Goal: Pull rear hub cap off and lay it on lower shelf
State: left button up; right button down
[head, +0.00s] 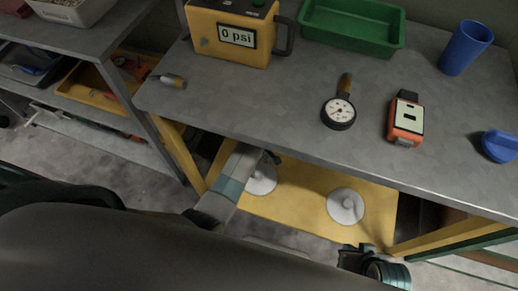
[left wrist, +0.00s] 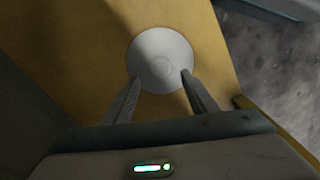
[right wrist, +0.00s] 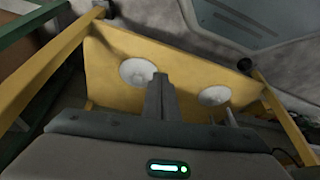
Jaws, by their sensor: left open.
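Two white round hub caps lie on the yellow lower shelf (head: 290,205): a left one (head: 262,183) and a right one (head: 346,207), each with a small raised centre. My left gripper (head: 270,157) reaches under the bench beside the left cap and partly hides it. In the left wrist view my open left fingers (left wrist: 158,85) point at a white cap (left wrist: 160,50), reaching its lower edge on both sides. Contact cannot be told. My right gripper (head: 352,254) is below the right cap. In the right wrist view its fingers (right wrist: 160,88) are together and look empty; both caps show beyond.
The grey benchtop (head: 290,110) above the shelf carries a yellow pressure box (head: 230,45), a green tray (head: 352,28), a dial gauge (head: 339,112), an orange meter (head: 405,120) and a blue cup (head: 466,46). Yellow legs frame the shelf.

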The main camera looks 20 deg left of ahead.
pick_arm(q)
notch_tip(320, 180, up, 12)
jog(key=p, duration=0.2)
jog(key=shift+f, duration=0.2)
pick_arm(e)
jog(key=d+f, duration=0.1)
jog(key=s+d+f+g, duration=0.1)
jog(key=shift+f+h, duration=0.3)
jog(key=shift+h, duration=0.1)
pick_arm(q)
jog(key=s+a+f+m+t+p, duration=0.2)
jog(key=s+f+m+p, duration=0.3)
jog(key=s, duration=0.6)
jog(key=s+a+f+m+t+h+p, duration=0.1)
jog(key=s+f+m+p, duration=0.4)
jog(key=s+f+m, duration=0.5)
jog(key=shift+s+a+f+m+t, duration=0.3)
jog(key=shift+s+a+t, duration=0.5)
jog(key=shift+t, duration=0.4)
pick_arm(e)
notch_tip(320, 180, down, 14)
jog(key=w+a+t, duration=0.1)
jog(key=a+t, duration=0.1)
jog(key=shift+a+y, duration=0.2)
jog(key=shift+y, duration=0.2)
pick_arm(q)
jog(key=shift+r, duration=0.1)
pick_arm(e)
jog(key=shift+w, duration=0.15)
